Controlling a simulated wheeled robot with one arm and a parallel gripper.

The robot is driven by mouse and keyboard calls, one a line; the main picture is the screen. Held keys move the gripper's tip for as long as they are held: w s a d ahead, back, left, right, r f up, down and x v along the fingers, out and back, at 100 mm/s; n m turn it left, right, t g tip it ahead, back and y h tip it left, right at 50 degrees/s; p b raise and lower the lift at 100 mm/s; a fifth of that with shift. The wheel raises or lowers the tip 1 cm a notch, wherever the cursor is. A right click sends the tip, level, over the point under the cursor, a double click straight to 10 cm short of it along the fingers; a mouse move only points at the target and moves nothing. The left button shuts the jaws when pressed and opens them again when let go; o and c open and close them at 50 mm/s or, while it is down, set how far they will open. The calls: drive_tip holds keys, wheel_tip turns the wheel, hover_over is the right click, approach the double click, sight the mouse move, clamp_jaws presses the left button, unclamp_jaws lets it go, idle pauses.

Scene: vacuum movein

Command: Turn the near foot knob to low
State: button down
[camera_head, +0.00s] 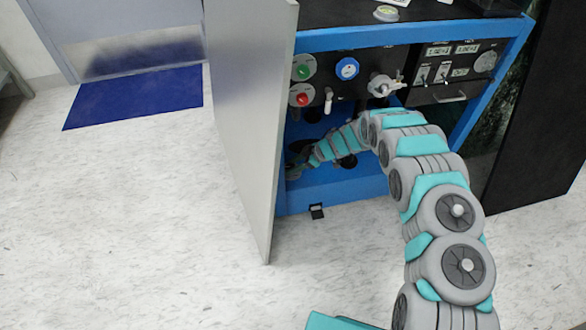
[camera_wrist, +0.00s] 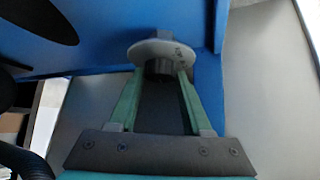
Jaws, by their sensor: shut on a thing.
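The near foot knob (camera_wrist: 158,66) shows in the wrist view as a dark grip on a pale round dial (camera_wrist: 145,50). The dial sits on a blue surface of the frame, with small marks on its right part that are too small to read. My gripper (camera_wrist: 160,76) has its two green fingers on either side of the grip and is shut on it. In the head view my gripper (camera_head: 298,163) reaches low inside the blue cabinet (camera_head: 340,192), close to the open door. The knob cannot be made out there, and its setting is unclear.
A grey door (camera_head: 250,120) stands open just left of my gripper. Above my arm is a black panel with a green button (camera_head: 303,68), a red button (camera_head: 302,97), a blue dial (camera_head: 347,68) and a valve (camera_head: 384,84). The floor at the left front is clear.

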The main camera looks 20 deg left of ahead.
drive_tip(key=shift+a+f+n+g+b, duration=0.1)
drive_tip(key=shift+f+n+g+b, duration=0.3)
drive_tip(key=shift+n+b, duration=0.1)
drive_tip(key=n+g+b, duration=0.1)
drive_tip(key=n+b, duration=0.1)
drive_tip(key=b, duration=0.1)
drive_tip(key=shift+w+r+g+h, duration=0.1)
drive_tip(key=shift+r+g+h, duration=0.05)
drive_tip(key=shift+g+h, duration=0.25)
drive_tip(key=shift+r+n+b, duration=0.15)
drive_tip(key=shift+n+b, duration=0.35)
drive_tip(key=shift+b, duration=0.1)
drive_tip(key=shift+r+g, duration=0.1)
drive_tip(key=shift+g, duration=0.2)
drive_tip(key=c, duration=0.6)
unclamp_jaws()
drive_tip(key=shift+a, duration=0.1)
drive_tip(key=shift+r, duration=0.1)
